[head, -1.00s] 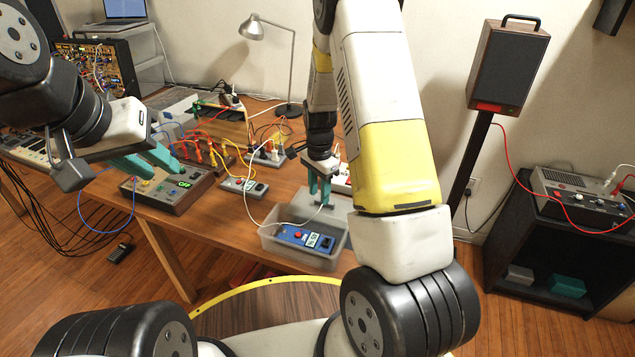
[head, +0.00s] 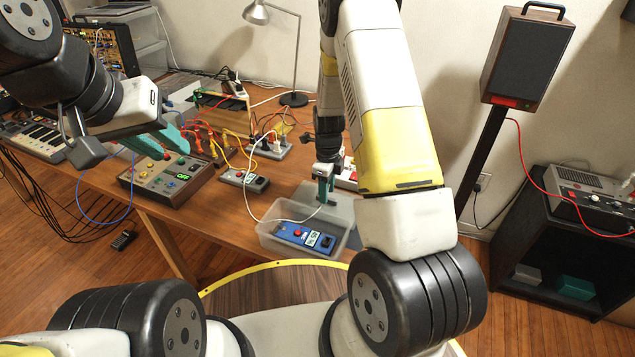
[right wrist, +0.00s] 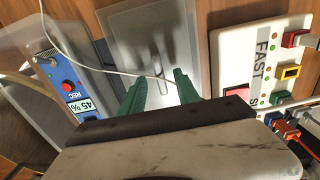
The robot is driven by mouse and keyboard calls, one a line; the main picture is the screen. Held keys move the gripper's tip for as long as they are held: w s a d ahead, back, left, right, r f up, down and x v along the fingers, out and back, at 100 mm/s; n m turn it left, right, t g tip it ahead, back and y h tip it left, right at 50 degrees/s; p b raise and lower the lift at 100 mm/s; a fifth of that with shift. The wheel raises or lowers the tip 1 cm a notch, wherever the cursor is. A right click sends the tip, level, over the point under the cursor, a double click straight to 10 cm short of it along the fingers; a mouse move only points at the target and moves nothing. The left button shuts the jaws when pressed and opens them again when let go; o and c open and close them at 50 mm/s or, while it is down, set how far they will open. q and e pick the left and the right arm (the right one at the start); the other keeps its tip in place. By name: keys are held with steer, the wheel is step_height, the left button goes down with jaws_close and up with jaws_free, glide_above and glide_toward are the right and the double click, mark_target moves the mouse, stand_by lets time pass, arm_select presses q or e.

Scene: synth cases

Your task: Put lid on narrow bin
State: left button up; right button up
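The narrow bin (head: 264,240) is a translucent, topless box near the table's front edge, with a blue device (head: 305,236) inside; its wall also shows at the left of the right wrist view (right wrist: 22,105). A translucent grey lid (right wrist: 122,38) with a raised handle (right wrist: 158,62) lies beside the bin in the right wrist view. My right gripper (right wrist: 160,88) is open, its green fingers apart over the lid, with the handle between or just beyond their tips. In the head view my right gripper (head: 325,191) hides part of the lid.
The control box (head: 165,178) and a small grey module (head: 244,180) stand left of the bin. A white module (right wrist: 262,62) lies right of the lid. A white cable (right wrist: 95,68) crosses the bin and lid. A lamp (head: 294,98) stands behind.

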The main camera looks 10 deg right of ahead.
step_height(320, 180, down, 2)
jaws_close()
steer(key=shift+r, duration=0.1)
stand_by(0.4)
